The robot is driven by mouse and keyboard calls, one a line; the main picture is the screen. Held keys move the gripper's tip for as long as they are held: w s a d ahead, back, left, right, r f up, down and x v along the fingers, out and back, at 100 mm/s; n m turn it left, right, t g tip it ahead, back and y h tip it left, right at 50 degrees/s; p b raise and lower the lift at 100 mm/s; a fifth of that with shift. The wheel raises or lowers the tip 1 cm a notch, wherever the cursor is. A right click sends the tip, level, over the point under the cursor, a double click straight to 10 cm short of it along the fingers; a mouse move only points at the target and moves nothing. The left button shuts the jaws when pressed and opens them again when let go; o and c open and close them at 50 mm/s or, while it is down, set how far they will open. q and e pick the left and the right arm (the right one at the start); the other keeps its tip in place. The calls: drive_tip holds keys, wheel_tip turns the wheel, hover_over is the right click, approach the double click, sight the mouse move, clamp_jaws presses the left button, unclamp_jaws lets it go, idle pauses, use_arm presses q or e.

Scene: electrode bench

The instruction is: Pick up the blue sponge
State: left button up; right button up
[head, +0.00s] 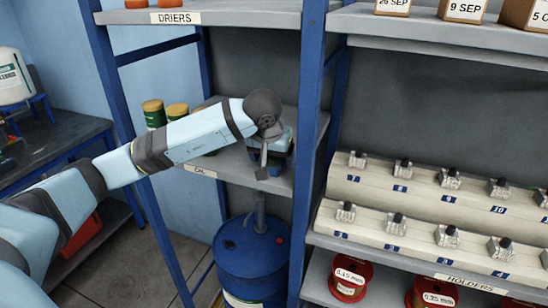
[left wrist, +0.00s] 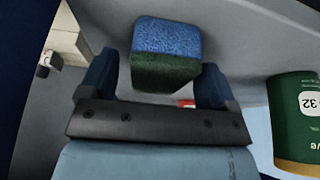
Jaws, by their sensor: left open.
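The sponge (left wrist: 166,40) shows in the left wrist view, blue on one face and dark green on the other. My left gripper (left wrist: 157,75) is open, with one finger on each side of the sponge's near end. Gaps show between the fingers and the sponge, so it is not gripped. I cannot make out the sponge there; my wrist covers that spot. My right gripper is not in view.
Green cans (head: 154,114) with yellow lids stand left on the shelf; a green can (left wrist: 297,120) is close right in the wrist view. A blue post (head: 308,120) is just right of my gripper. A blue drum (head: 250,268) stands below. Numbered holders (head: 400,225) fill the right rack.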

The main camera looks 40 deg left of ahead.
use_arm(q)
drive_tip(key=c, duration=1)
drive_tip(key=shift+r+b, duration=0.3)
drive_tip(key=shift+r, duration=0.5)
wheel_tip(320, 180, up, 2)
drive_tip(key=shift+r+b, duration=0.1)
drive_tip(key=shift+b, duration=0.2)
drive_tip(key=s+d+b, duration=0.1)
drive_tip(key=s+d, duration=0.1)
drive_tip(key=s, duration=0.6)
drive_tip(key=s+d+b, duration=0.2)
drive_tip(key=s+d, duration=0.1)
drive_tip(key=s, duration=0.6)
drive_tip(key=shift+s, duration=0.15)
drive_tip(key=shift+d, duration=0.1)
